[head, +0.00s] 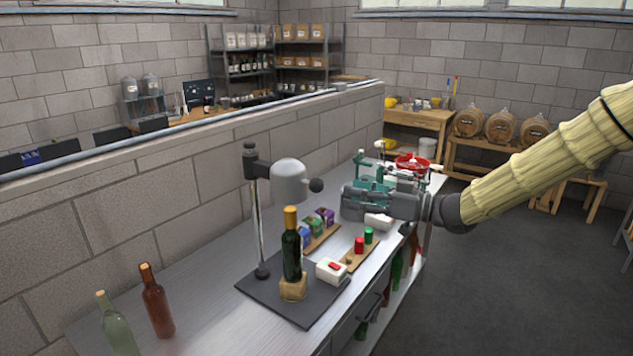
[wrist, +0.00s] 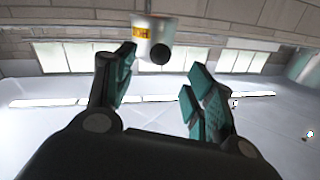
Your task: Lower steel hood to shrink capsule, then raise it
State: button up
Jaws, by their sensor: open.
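The steel hood (head: 289,176) hangs from a dark clamp on an upright post, raised a little above the bottle. A dark round knob (head: 316,185) sticks out of its right side. Below stands a dark green bottle (head: 291,258) with a gold capsule (head: 290,217) on its neck, upright on a wooden block. My gripper (head: 352,194) is right of the knob, open and apart from it. In the wrist view the hood (wrist: 147,28), with an orange label, and its black knob (wrist: 160,55) show ahead between the open teal-padded fingers (wrist: 163,74).
On the dark base mat (head: 312,312) sits a white box (head: 331,270) with a red top. Red and green capsules (head: 359,245) stand on a wooden strip. Two bottles (head: 157,302) stand at front left. A block wall (head: 60,245) runs behind the bench.

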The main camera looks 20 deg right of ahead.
aim_at(316, 185)
jog(key=shift+r+p+x, duration=0.1)
jog(key=shift+p+x, duration=0.8)
jog(key=shift+x, duration=1.8)
jog(key=shift+r+p+x, duration=0.15)
jog(key=shift+p+x, duration=0.7)
jog(key=shift+x, duration=1.8)
jog(key=shift+c, duration=0.4)
grip_shut()
